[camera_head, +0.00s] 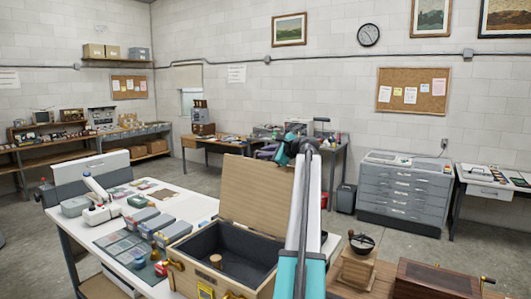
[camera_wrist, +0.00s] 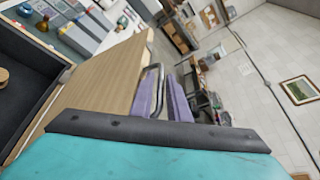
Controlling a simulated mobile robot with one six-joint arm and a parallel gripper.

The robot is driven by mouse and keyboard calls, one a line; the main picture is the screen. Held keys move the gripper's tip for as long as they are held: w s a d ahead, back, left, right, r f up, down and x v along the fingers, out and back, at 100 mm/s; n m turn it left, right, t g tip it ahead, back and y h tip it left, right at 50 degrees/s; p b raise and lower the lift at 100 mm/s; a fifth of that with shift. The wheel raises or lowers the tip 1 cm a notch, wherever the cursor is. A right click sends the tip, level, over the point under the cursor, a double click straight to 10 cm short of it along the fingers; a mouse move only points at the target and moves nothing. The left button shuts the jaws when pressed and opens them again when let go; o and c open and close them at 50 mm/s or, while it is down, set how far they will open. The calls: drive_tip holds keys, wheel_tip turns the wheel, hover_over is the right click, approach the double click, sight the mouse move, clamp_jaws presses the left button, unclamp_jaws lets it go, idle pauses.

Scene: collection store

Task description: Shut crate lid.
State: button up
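The wooden crate (camera_head: 203,283) stands on the white table in the head view, with a dark interior and brass-coloured fittings on its front. Its lid (camera_head: 257,193) is open and stands up at the back, leaning slightly backward. A small round wooden object (camera_head: 215,261) lies inside. In the wrist view the lid (camera_wrist: 100,85) crosses the left half and the crate's dark inside (camera_wrist: 18,100) is at the left edge. My gripper (camera_head: 284,152) is at the lid's upper right, partly hidden by my arm.
The white table (camera_head: 192,190) holds several grey boxes (camera_head: 156,226) left of the crate. A wooden grinder (camera_head: 357,262) and a brown wooden box (camera_head: 432,280) are to the right of my arm. Open floor lies behind the table.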

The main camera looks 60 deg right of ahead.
clamp_jaws()
idle(1.5)
